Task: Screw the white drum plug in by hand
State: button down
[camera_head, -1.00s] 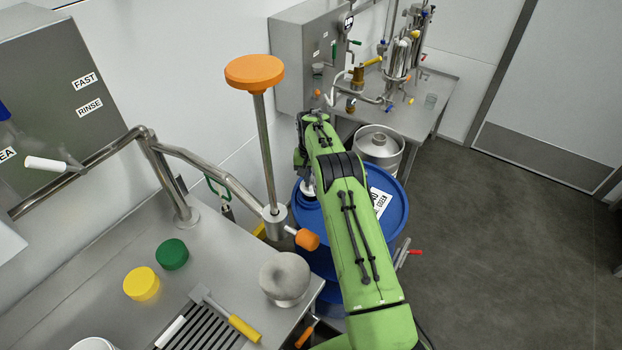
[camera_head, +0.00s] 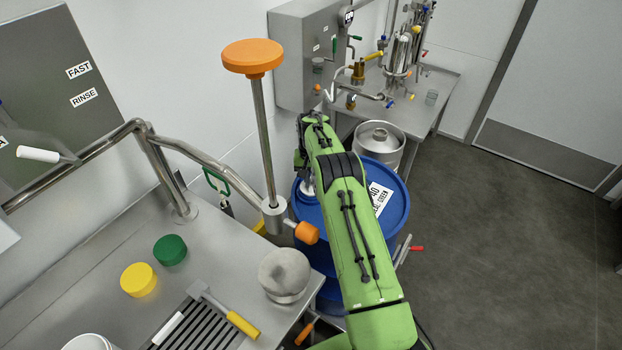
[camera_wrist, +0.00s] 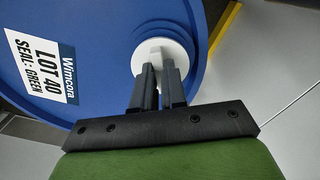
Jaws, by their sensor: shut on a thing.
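The white drum plug (camera_wrist: 163,52) is on the top of the blue drum (camera_wrist: 110,20), close to its rim. My gripper (camera_wrist: 162,72) is shut on the plug, one finger on each side, in the wrist view. The fingers cover part of the plug, so its thread and seat are hidden. In the head view the blue drum (camera_head: 388,222) stands beyond the steel counter. My green arm reaches over it and hides most of the gripper. A bit of white shows beside the arm there.
A label (camera_wrist: 38,65) reads "LOT 40 SEAL: GREEN". Left on the steel counter (camera_head: 110,290) are a green cap (camera_head: 170,250), a yellow cap (camera_head: 138,280) and a yellow-handled tool (camera_head: 235,318). An orange-topped post (camera_head: 262,130) rises close left of my arm. A steel keg (camera_head: 380,140) stands behind the drum.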

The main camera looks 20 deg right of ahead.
jog(key=shift+f, duration=0.3)
jog(key=c, duration=1.1)
grip_release()
jog(key=shift+r+p, duration=1.75)
jog(key=shift+r, duration=1.35)
jog(key=shift+f, duration=0.1)
